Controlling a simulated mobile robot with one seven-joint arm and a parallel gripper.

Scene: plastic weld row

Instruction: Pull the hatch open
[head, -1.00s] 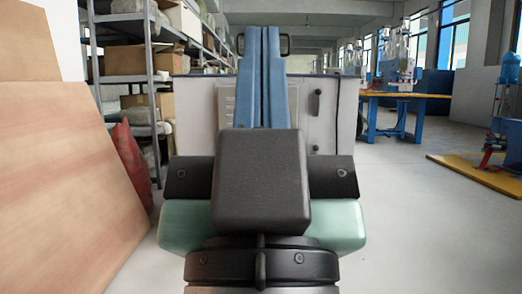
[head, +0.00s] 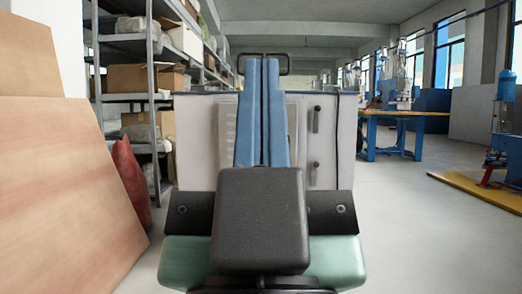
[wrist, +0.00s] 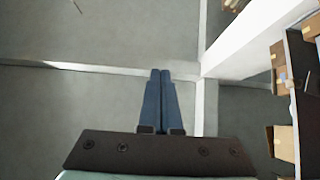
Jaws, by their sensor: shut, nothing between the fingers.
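A pale cabinet (head: 199,140) stands straight ahead in the head view, with two dark upright latches or handles (head: 316,120) on the right of its front. A dark bar handle (head: 287,64) rises above its top edge. Which part is the hatch I cannot tell for sure, as my arm hides the middle of the front. My gripper (head: 263,62) has its blue fingers together and empty, pointing up in front of the bar.
Leaning wooden boards (head: 65,190) and a red sack (head: 131,182) are close on the left. Grey shelving (head: 152,90) with boxes stands behind them. A blue workbench (head: 400,112) and a yellow base plate (head: 480,192) are to the right, with clear floor between.

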